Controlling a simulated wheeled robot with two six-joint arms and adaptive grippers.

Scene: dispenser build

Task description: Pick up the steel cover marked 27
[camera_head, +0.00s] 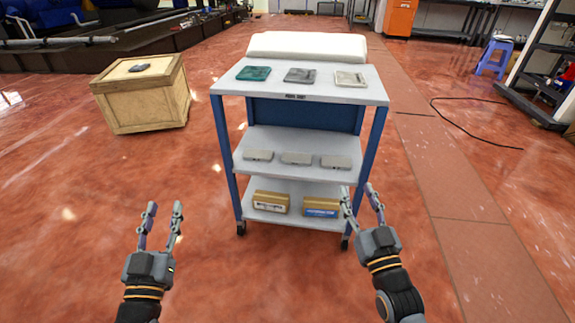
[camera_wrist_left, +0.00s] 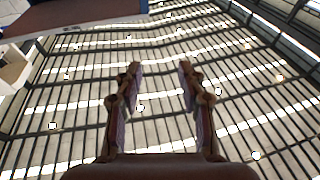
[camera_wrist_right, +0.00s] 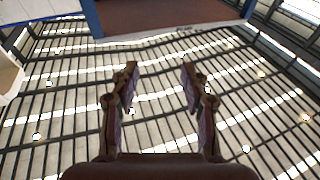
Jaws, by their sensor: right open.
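Three flat square covers lie in a row on the top of a parts cart (camera_head: 300,96): a green one (camera_head: 253,73), a dark grey one (camera_head: 300,75) and a pale silver-white one (camera_head: 350,79). No number is readable on any of them, so I cannot tell which is marked 27. My left gripper (camera_head: 164,208) is open and empty, in front of the cart and to its left. My right gripper (camera_head: 357,190) is open and empty, in front of the cart's lower right side. Both wrist views look up at the roof, with nothing between the fingers.
The cart's middle shelf (camera_head: 300,143) holds three grey blocks, and its bottom shelf holds two cardboard boxes (camera_head: 270,202). A white padded roll (camera_head: 306,46) lies along the cart's back. A wooden crate (camera_head: 150,105) with a small dark item stands left. Open red floor surrounds the cart.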

